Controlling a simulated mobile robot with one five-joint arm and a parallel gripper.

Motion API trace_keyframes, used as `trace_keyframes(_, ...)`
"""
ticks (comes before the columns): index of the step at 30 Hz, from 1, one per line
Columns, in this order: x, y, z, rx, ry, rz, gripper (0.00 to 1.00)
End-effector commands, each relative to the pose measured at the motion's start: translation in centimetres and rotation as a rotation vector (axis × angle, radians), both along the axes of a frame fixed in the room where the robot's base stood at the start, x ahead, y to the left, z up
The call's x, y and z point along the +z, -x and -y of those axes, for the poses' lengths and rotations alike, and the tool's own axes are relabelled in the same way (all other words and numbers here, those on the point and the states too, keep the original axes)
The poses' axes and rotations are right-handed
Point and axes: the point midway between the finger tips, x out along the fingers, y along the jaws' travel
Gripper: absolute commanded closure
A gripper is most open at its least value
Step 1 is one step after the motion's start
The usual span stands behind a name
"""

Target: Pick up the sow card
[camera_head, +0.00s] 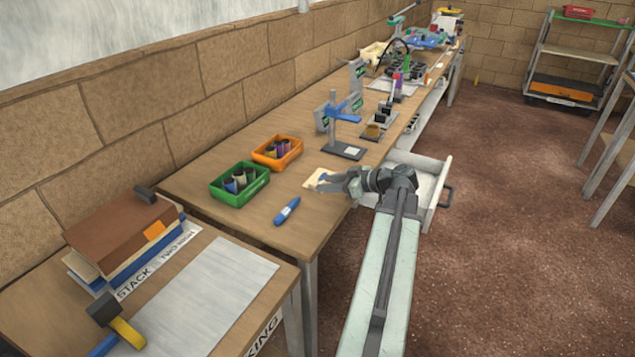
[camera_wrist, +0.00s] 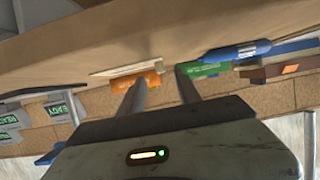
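A small cream card (camera_head: 316,178), which I take to be the sow card, lies on the wooden bench near its front edge; any writing on it is too small to read. In the wrist view the card (camera_wrist: 128,67) shows edge-on, near the tip of the left finger. My gripper (camera_head: 320,184) is at the card in the head view and covers part of it. In the wrist view my gripper (camera_wrist: 163,80) has its two fingers apart, with nothing held between them. I cannot tell whether a finger touches the card.
A blue marker (camera_head: 287,210) lies on the bench. A green bin (camera_head: 240,197) and an orange bin (camera_head: 265,160) with cylinders stand behind it. A grey stand (camera_head: 343,150) is just beyond my gripper. An open drawer (camera_head: 432,190) juts out at the bench front.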

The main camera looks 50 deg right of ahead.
Motion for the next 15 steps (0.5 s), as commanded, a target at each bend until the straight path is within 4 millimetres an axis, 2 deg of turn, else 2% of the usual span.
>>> trace_keyframes(9,-1.6,-4.4,-1.3,0.004,0.001,0.0,0.6)
trace_keyframes(15,-1.5,-4.8,-1.4,0.003,0.0,0.0,0.6)
